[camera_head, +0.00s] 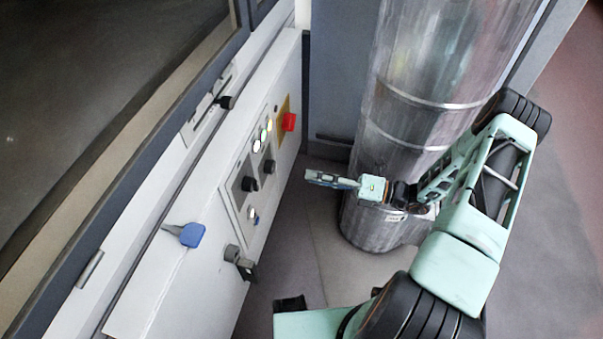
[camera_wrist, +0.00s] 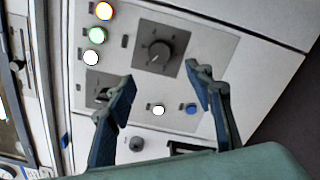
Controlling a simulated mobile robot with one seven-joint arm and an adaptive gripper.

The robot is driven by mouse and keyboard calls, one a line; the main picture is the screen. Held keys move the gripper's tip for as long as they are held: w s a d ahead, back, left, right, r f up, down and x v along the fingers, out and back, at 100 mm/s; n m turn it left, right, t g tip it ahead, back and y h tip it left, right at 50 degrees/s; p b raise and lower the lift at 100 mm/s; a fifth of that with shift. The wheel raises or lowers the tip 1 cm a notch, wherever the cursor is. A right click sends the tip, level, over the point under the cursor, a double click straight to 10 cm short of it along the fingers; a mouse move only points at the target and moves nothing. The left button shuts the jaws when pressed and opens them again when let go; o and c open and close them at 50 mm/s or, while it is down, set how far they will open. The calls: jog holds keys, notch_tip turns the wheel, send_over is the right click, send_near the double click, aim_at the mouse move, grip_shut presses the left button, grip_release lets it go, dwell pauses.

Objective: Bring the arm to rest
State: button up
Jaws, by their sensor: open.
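My gripper (camera_head: 330,179) is at the end of my pale green arm, right of the white control panel (camera_head: 230,205) in the head view. It points left toward the panel, with a gap between. In the wrist view my gripper (camera_wrist: 165,93) shows two blue-grey fingers spread apart, with nothing between them. Behind the fingers are a black rotary knob (camera_wrist: 158,52), a white button (camera_wrist: 158,110) and a blue button (camera_wrist: 191,109). My arm is bent and reaches in from the lower right of the head view.
A large shiny metal duct (camera_head: 405,110) stands close behind my gripper and forearm. A red button (camera_head: 289,121), a blue handle (camera_head: 190,235) and a black latch (camera_head: 240,262) stick out from the panel cabinet. Grey floor (camera_head: 545,250) is open at the right.

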jog(key=shift+s+d, duration=0.1)
jog(key=shift+d, duration=0.2)
dwell(0.4)
